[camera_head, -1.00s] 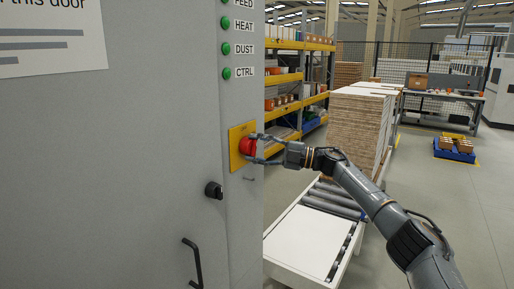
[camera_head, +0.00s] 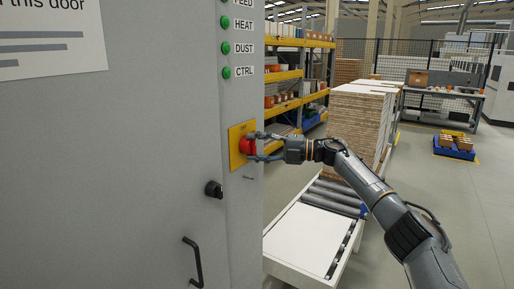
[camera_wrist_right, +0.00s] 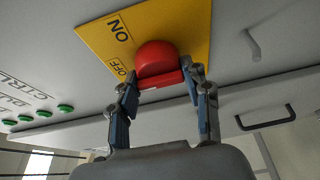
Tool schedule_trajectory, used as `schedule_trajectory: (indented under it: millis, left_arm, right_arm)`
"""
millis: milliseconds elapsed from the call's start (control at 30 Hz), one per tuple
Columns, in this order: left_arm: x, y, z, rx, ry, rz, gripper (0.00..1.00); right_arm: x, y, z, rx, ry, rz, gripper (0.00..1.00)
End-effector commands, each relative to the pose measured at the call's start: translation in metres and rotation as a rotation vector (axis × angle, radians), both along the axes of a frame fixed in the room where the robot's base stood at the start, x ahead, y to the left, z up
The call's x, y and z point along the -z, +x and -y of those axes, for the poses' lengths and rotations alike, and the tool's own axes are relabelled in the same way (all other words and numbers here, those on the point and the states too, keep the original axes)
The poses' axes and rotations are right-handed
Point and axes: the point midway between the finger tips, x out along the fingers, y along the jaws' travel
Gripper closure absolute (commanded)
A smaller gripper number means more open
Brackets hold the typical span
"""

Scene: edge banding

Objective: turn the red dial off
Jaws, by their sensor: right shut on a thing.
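The red dial (camera_head: 247,146) sits on a yellow plate (camera_head: 235,158) on the grey cabinet's narrow face. In the right wrist view the dial (camera_wrist_right: 155,58) has a raised grip bar with a pale mark, and the yellow plate (camera_wrist_right: 185,22) carries the words ON and OFF. My right gripper (camera_head: 255,147) reaches in from the right, with one finger above and one below the dial. In the wrist view its fingers (camera_wrist_right: 160,82) close on the two ends of the grip bar. My left gripper is not in view.
The grey cabinet (camera_head: 120,180) fills the left side, with a black latch (camera_head: 213,189) and a black handle (camera_head: 194,262). Green lamps (camera_head: 226,72) sit above the dial. A roller conveyor (camera_head: 310,235) and stacked boards (camera_head: 355,125) stand beneath and behind my right arm.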

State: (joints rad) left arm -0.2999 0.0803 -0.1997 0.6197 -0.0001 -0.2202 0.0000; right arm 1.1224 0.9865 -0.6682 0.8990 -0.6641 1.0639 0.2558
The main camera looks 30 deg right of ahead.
Motion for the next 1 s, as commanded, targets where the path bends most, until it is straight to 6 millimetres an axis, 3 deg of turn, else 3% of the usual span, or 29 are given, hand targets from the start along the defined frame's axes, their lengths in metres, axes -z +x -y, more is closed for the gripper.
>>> schedule_trajectory:
  millis: [100, 133, 233, 633, 1000]
  left_arm:
    - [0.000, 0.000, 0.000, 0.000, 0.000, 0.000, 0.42]
    - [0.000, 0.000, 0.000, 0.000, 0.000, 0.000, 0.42]
    - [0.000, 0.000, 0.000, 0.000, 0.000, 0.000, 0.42]
    - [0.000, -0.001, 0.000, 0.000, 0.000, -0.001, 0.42]
    - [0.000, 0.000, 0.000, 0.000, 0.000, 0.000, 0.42]
  right_arm:
    - [-0.002, 0.000, 0.000, 0.002, -0.001, 0.005, 0.84]
    - [-0.002, 0.000, 0.000, 0.002, -0.001, 0.005, 0.46]
    - [-0.001, 0.000, 0.000, 0.002, -0.001, 0.004, 0.29]
    - [0.000, -0.004, 0.005, 0.002, 0.000, 0.000, 0.29]
    - [0.000, -0.054, 0.056, 0.004, -0.001, -0.001, 0.29]
